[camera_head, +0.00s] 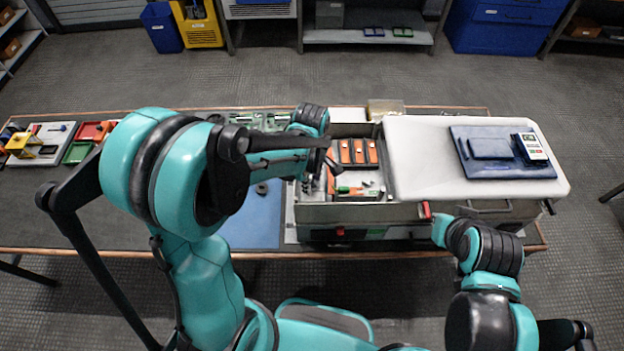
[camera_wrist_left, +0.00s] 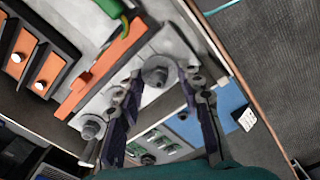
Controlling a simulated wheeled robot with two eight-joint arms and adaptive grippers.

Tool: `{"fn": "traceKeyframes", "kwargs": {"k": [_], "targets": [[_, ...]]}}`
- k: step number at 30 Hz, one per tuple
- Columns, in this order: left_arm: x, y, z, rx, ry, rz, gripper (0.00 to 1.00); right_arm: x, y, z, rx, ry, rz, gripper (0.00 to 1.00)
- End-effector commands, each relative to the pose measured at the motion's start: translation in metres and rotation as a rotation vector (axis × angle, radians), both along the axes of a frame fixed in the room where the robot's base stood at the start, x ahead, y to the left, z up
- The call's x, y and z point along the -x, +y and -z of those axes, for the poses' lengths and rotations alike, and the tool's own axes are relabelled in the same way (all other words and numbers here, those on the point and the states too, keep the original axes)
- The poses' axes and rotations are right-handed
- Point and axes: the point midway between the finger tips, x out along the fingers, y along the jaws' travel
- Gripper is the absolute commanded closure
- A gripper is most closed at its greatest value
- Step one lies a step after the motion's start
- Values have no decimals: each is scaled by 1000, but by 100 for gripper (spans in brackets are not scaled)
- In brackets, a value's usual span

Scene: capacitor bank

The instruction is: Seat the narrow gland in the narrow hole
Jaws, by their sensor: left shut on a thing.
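My left gripper (camera_head: 326,168) is over the left end of the open grey cabinet (camera_head: 360,213). In the left wrist view its two dark fingers (camera_wrist_left: 160,80) close on a grey round gland (camera_wrist_left: 155,72). The gland is over or at a pale plate (camera_wrist_left: 120,92) along the cabinet's inner edge; I cannot tell whether it is seated. A second round grey fitting (camera_wrist_left: 92,128) sits on the same plate. The narrow hole is not visible to me.
Orange modules (camera_head: 358,152) and a green-handled tool (camera_head: 349,190) lie inside the cabinet. A white cover (camera_head: 420,160) to the right carries a dark blue panel (camera_head: 500,160) and a meter (camera_head: 531,147). A blue mat (camera_head: 252,225) with small dark parts lies to the left.

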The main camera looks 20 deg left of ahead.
Motion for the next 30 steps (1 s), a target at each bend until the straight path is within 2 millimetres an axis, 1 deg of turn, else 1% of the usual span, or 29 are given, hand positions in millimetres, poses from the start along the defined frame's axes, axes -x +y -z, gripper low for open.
{"fn": "traceKeyframes", "kwargs": {"k": [26, 27, 29, 30], "targets": [[0, 0, 11, 0, 0, 0, 80, 0, 0, 10, 0, 0, 0, 100], [0, 0, 11, 0, 0, 0, 58, 0, 0, 10, 0, 0, 0, 100], [0, 0, 11, 0, 0, 0, 43, 0, 0, 10, 0, 0, 0, 100], [0, 0, 11, 0, 0, 0, 39, 0, 0, 10, 0, 0, 0, 100]]}}
